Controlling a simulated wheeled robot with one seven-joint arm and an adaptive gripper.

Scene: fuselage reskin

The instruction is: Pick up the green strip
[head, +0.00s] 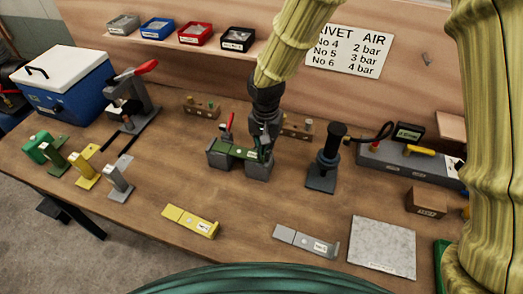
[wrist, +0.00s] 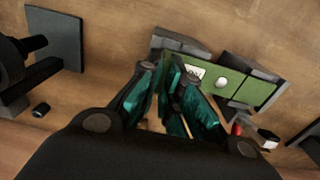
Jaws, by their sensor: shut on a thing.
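The green strip (head: 239,152) lies across two grey blocks of a small fixture (head: 258,170) in the middle of the bench. In the wrist view the strip (wrist: 230,87) shows a pale label and a round white spot. My gripper (head: 264,150) points down at the strip's right end in the head view. In the wrist view its teal-padded fingers (wrist: 169,72) are closed on the strip's upturned end, one on each side. The fingers hide part of that end. A red-handled clamp (head: 229,124) stands behind the strip's left part.
A black cylindrical tool on a stand (head: 326,157) is close on the right. Grey, yellow and green brackets stand at left. A yellow strip (head: 191,221), a grey strip (head: 305,241) and a pale plate (head: 382,247) lie in front. Bare bench lies between.

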